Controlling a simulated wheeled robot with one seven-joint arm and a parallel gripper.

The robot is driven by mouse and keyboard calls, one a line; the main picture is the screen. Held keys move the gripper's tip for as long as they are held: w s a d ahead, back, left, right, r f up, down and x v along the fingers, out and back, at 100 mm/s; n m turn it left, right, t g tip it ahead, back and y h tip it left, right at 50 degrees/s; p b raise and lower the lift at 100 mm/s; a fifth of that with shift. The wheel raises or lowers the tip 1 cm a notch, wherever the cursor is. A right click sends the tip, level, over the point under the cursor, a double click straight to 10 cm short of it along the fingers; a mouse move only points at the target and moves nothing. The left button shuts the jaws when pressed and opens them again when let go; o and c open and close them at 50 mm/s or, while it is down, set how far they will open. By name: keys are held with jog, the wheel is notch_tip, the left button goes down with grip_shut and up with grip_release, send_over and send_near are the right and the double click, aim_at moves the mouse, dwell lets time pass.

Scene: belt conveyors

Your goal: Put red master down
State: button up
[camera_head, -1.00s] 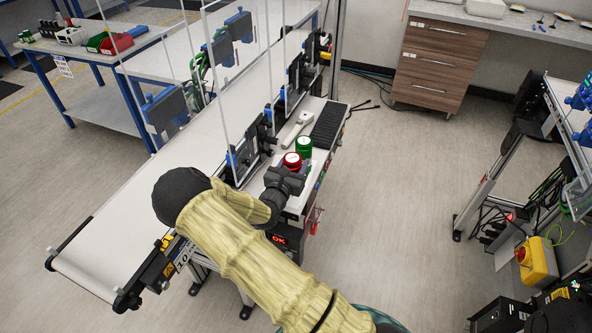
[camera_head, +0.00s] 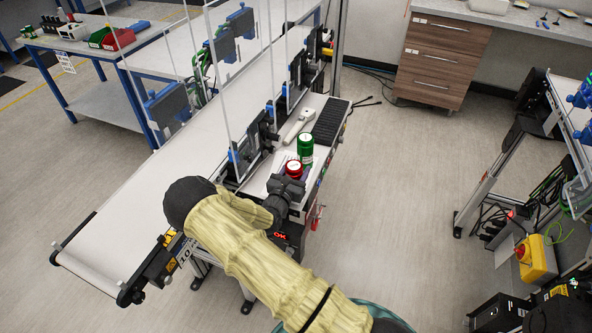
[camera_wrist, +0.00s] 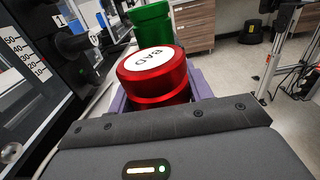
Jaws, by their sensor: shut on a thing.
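The red master (camera_head: 293,168) is a red cylinder with a white top label; in the wrist view the red master (camera_wrist: 155,75) reads "BAD" and is slightly tilted in the picture. My gripper (camera_head: 290,181) is shut on it, with purple fingers on either side of it in the wrist view. The green master (camera_head: 305,150) stands just behind it on the white side surface; it also shows behind the red one in the wrist view (camera_wrist: 152,22). Whether the red master's base touches the surface is hidden by my gripper.
A scanner-like white tool (camera_head: 298,126) lies behind the green master, beside a black ribbed strip (camera_head: 330,120). The long white conveyor belt (camera_head: 150,185) runs to the left, with clear guard panels and dark sensor mounts between. A little white surface is free left of the masters.

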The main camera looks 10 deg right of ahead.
jog(key=shift+f, duration=0.1)
jog(key=o, duration=1.2)
jog(key=shift+r, duration=0.2)
jog(key=shift+s+a+f, duration=0.15)
jog(key=shift+s+a, duration=0.05)
jog(key=shift+s, duration=0.05)
jog(key=b+v, duration=0.2)
jog(key=v, duration=0.9)
jog(key=shift+s+b, duration=0.2)
jog(key=shift+b, duration=0.15)
